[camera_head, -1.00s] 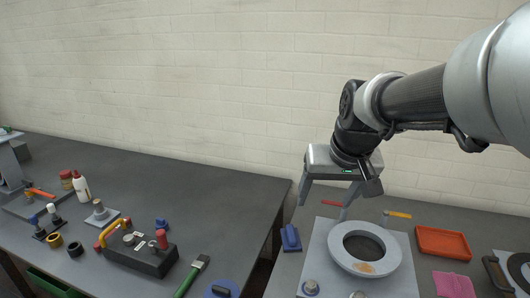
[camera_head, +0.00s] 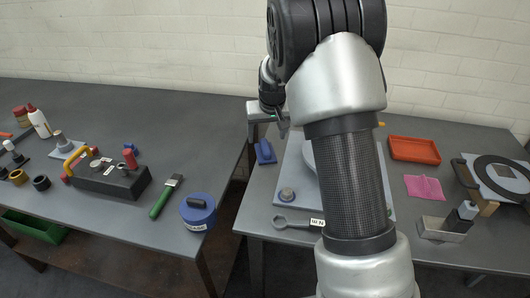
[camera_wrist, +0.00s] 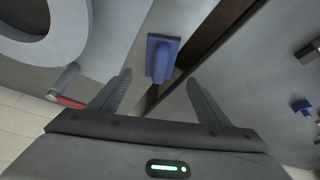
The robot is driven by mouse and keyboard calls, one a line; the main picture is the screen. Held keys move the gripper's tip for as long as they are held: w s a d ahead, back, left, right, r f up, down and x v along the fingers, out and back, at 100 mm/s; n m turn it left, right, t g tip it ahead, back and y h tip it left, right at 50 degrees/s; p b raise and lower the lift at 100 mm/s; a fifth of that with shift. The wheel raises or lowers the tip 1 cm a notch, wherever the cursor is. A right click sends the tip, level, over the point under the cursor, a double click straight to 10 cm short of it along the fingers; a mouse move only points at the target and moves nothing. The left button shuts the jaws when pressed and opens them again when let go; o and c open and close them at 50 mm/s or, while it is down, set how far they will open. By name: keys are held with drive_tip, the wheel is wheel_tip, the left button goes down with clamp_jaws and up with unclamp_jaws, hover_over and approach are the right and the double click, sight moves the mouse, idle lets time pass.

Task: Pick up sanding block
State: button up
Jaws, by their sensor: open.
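The sanding block appears to be the small blue block (camera_head: 265,152) with a raised blue grip. It lies near the left edge of the right-hand table, beside the pale plate. In the wrist view the blue block (camera_wrist: 163,60) lies just beyond the fingertips, between their lines. My gripper (camera_head: 268,132) is above the block, pointing down, partly covered by my arm. In the wrist view my gripper (camera_wrist: 158,78) has its two fingers wide apart with nothing between them.
A gap separates the two tables next to the block. The plate (camera_head: 262,205) with a ring, mostly hidden by my arm, lies right of the block. A red-handled tool (camera_wrist: 70,102) lies near the left finger. An orange tray (camera_head: 415,150) and pink cloth (camera_head: 425,187) lie further right.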

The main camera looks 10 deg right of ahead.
sight(266, 146)
drive_tip(key=x, duration=0.8)
drive_tip(key=shift+s+b, duration=0.2)
drive_tip(key=shift+b, duration=0.2)
drive_tip(key=c, duration=1.3)
drive_tip(key=shift+o, duration=0.2)
wheel_tip(266, 146, up, 10)
drive_tip(key=shift+r+p, duration=0.1)
drive_tip(key=shift+p, duration=0.55)
